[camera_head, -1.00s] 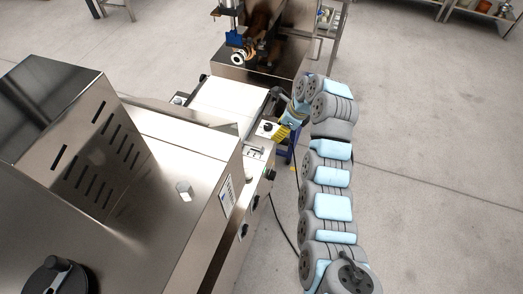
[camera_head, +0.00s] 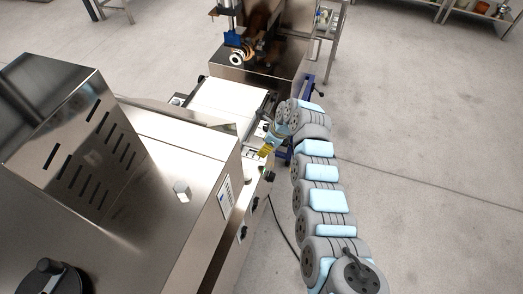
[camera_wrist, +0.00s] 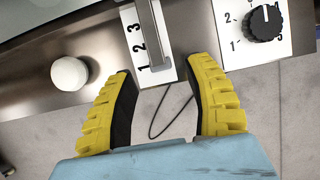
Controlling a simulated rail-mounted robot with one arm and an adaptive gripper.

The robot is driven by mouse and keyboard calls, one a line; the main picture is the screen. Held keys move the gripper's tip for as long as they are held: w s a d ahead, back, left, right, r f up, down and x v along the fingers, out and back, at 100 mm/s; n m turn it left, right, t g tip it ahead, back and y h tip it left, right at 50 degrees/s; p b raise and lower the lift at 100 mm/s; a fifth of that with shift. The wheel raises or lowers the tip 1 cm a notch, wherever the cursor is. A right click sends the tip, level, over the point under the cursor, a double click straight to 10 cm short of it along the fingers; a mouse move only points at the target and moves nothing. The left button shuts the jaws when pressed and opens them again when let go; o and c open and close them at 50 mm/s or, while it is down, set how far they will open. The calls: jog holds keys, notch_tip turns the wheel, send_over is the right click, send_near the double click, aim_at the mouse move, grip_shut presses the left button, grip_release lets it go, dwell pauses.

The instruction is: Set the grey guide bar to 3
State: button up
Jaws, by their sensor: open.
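In the wrist view, a white scale plate (camera_wrist: 137,42) carries the numbers 1, 2 and 3 on the machine's steel front. In the head view my gripper (camera_head: 266,150) is at the machine's right side, and the bar is too small to make out.
A white round knob (camera_wrist: 69,73) sits left of the plate, close to the left finger. A black dial (camera_wrist: 265,22) is on a numbered panel to the right. A pale conveyor belt (camera_head: 227,105) lies behind the steel housing (camera_head: 185,165). Floor right of my arm is clear.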

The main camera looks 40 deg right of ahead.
jog(key=shift+b+x, duration=0.4)
jog(key=shift+x, duration=0.9)
jog(key=shift+w+a+f, duration=0.15)
jog(key=shift+f, duration=0.35)
grip_shut()
